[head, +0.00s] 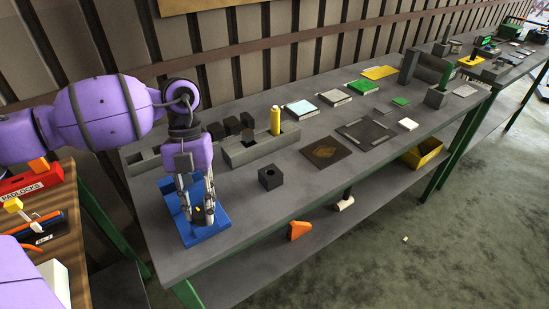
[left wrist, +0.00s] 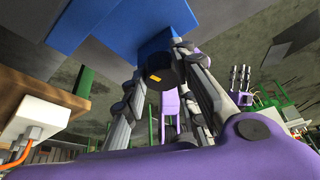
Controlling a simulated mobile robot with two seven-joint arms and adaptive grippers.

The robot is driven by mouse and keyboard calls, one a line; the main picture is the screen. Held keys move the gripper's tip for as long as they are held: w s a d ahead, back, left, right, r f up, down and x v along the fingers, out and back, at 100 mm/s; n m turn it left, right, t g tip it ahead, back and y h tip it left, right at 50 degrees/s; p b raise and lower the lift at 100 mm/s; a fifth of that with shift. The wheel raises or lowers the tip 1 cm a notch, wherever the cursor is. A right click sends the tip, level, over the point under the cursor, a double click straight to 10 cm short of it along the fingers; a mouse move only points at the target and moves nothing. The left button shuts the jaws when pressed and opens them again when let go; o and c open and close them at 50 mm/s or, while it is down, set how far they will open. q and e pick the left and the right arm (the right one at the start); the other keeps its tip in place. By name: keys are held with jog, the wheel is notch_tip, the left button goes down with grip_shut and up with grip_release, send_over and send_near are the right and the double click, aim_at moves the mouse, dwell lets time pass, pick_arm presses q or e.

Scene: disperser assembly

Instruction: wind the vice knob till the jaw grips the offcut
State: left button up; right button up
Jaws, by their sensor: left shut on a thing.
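The blue vice (head: 207,228) stands at the near left end of the grey workbench, and its blue body also fills the top middle of the left wrist view (left wrist: 125,22). My left gripper (head: 201,216) points down at the vice and is shut on the dark knob (left wrist: 159,75), which carries a yellow mark. One finger is on each side of the knob. The gripper hides part of the vice, and I cannot make out the offcut or the jaw gap. My right gripper (left wrist: 241,73) seems to show small at the right of the left wrist view; its finger state is unclear.
A dark block with a hole (head: 270,177) stands right of the vice. Behind are a grey holder (head: 245,151) and a yellow cylinder (head: 275,121). A brown plate (head: 325,152) lies farther right. The bench front between vice and plate is mostly clear.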

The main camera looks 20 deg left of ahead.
pick_arm(q)
jog(key=shift+s+a+f, duration=0.2)
jog(key=shift+s+f, duration=0.05)
jog(key=o, duration=1)
jog(key=shift+a, duration=0.1)
jog(key=shift+r, duration=0.1)
jog(key=shift+w+r, duration=0.1)
jog(key=shift+r, duration=0.05)
jog(key=shift+w+r, duration=0.15)
jog(key=shift+r, duration=0.15)
jog(key=v, duration=1.1)
